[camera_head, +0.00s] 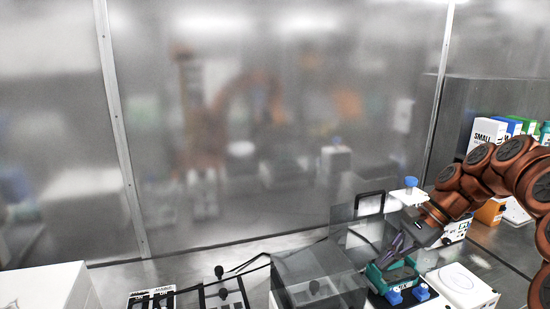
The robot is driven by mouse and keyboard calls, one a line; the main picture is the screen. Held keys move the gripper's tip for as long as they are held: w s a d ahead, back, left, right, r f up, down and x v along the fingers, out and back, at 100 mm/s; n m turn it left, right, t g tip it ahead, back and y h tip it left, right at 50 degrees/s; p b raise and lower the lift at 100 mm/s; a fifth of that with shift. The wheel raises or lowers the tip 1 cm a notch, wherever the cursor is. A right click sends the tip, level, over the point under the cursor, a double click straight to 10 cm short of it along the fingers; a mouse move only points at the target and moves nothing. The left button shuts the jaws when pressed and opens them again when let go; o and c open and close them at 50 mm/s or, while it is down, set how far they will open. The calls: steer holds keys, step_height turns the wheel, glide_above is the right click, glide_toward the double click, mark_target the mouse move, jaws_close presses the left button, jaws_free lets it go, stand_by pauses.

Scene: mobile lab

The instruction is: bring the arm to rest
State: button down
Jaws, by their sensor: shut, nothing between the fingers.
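My arm comes in from the right in the head view, copper-coloured and bent. My gripper (396,247) points down and to the left, with its dark fingers together and nothing seen between them. The fingertips are above a green device (398,274) with blue knobs on its front. I cannot tell whether the fingertips touch it.
A clear-lidded box (315,272) stands just left of the gripper. A white device (461,284) with a round top is to the right. Several boxes (490,130) stand behind the arm. A frosted panel (270,120) closes the back. A white box (45,288) is at lower left.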

steer(key=s+a+n+g+h, duration=0.1)
steer(key=s+a+n+h, duration=0.1)
steer(key=s+a+n, duration=0.45)
steer(key=s+f+n+h, duration=0.2)
steer(key=s+f, duration=0.2)
steer(key=s, duration=0.8)
steer(key=s+f+n+h, duration=0.3)
steer(key=s+f, duration=0.2)
steer(key=s, duration=0.6)
steer(key=shift+s+f+h, duration=0.2)
steer(key=shift+s+h, duration=0.1)
steer(key=shift+s, duration=0.1)
steer(key=shift+d, duration=0.2)
steer(key=shift+d, duration=0.1)
